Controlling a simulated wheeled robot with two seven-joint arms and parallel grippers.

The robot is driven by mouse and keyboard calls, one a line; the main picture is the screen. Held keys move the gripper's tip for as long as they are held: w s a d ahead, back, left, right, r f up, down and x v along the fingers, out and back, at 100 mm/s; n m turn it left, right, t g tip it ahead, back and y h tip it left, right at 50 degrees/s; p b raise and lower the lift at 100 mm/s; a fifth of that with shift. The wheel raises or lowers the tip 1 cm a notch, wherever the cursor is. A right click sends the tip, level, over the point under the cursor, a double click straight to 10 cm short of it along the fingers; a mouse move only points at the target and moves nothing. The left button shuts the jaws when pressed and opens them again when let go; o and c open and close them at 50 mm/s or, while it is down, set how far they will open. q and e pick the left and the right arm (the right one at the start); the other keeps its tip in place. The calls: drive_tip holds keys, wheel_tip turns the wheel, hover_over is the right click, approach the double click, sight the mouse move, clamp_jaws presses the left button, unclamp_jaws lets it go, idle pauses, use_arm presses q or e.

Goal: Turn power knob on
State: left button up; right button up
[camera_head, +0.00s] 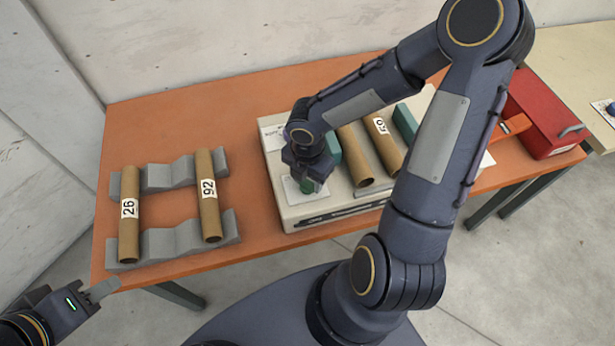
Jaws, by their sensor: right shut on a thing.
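The power knob (307,187) is a small green knob on a light plate at the front left of the beige spiral winder (300,214). My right gripper (308,180) points down over it and is shut on it; the fingers and wrist hide most of the knob, so I cannot tell how far it is turned. My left gripper (98,292) is at the lower left, by the table's front left corner, away from the winder. Its fingers are partly in view and I cannot tell whether they are apart.
Cardboard tubes marked 26 (128,230) and 92 (208,200) lie on grey cradles at the left of the orange table (255,95). More tubes (355,155) lie on the winder. A red toolbox (540,115) stands at the right. My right arm crosses over the winder.

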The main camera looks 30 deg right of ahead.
drive_tip(key=shift+m, duration=0.3)
drive_tip(key=m+b, duration=0.2)
drive_tip(key=m, duration=0.1)
drive_tip(key=shift+f+m, duration=0.1)
drive_tip(key=shift+m, duration=0.2)
drive_tip(key=m+b, duration=0.3)
drive_tip(key=m, duration=0.1)
drive_tip(key=m+b, duration=0.2)
drive_tip(key=m, duration=0.2)
drive_tip(key=shift+m+b, duration=0.75)
drive_tip(key=shift+m, duration=1.25)
drive_tip(key=o, duration=1)
drive_tip(key=shift+r, duration=0.2)
